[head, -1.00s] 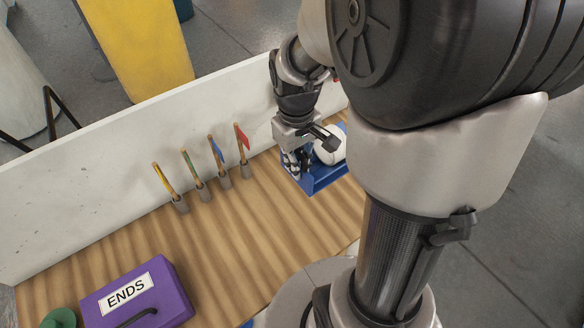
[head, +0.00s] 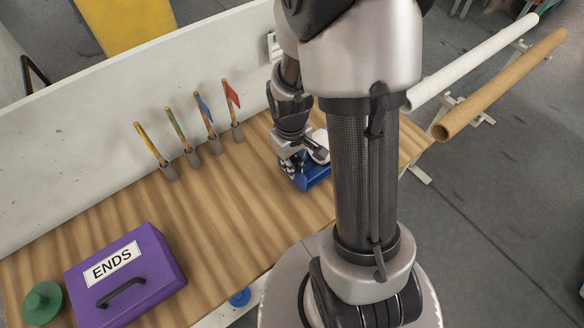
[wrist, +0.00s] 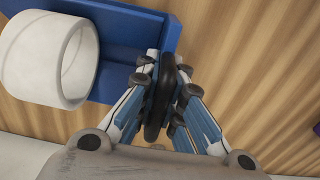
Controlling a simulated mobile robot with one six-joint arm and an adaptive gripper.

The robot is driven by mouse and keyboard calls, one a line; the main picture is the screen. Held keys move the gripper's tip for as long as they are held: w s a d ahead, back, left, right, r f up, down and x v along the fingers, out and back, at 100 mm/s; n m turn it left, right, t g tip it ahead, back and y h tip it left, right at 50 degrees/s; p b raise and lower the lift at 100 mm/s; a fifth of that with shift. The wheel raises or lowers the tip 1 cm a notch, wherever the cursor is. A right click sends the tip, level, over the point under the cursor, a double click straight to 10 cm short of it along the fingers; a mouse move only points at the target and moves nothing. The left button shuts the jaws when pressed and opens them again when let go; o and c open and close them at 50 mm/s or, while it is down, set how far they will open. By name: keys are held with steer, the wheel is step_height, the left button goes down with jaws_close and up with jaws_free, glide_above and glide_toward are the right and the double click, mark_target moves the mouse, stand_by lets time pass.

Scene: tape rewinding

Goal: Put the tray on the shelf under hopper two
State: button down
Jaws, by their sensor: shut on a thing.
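The blue tray (head: 318,179) is at the right part of the wooden bench, partly hidden by my arm. A white roll (head: 319,143) is in it; in the wrist view the roll (wrist: 50,62) lies inside the tray's blue wall (wrist: 125,88). My gripper (head: 302,160) is at the tray's left end, pointing down. In the wrist view my gripper (wrist: 166,95) is shut on a black, upright handle-like part at the tray's end. I cannot tell whether the tray touches the bench. I cannot make out hopper two or its shelf.
Several small colored flags (head: 232,95) stand in grey holders along the white back wall (head: 90,130). A purple ENDS box (head: 125,275) and a green knobbed disc (head: 42,302) are at the front left. Long white and brown tubes (head: 500,85) lie at the right. The bench middle is clear.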

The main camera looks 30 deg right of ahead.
steer(key=shift+f, duration=0.5)
steer(key=shift+f, duration=0.15)
steer(key=c, duration=1.7)
jaws_free()
